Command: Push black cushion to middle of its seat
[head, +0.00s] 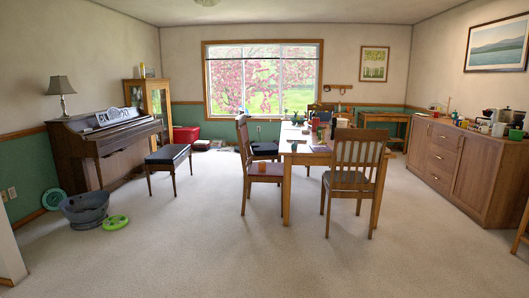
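A black cushion or padded top (167,154) lies on the dark wooden piano bench (176,184), left of centre in the head view. From this distance I cannot tell how it is placed on the bench. Another dark cushion (264,148) shows on a chair seat at the left side of the table, partly hidden by a nearer chair back. The near chair has a dark grey seat or cushion (347,177), seen partly through its slatted back. Neither of my grippers is in view.
A wooden table (298,152) with chairs is at centre. A long cabinet (465,168) lines the right wall. The carpet (200,245) in front is clear.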

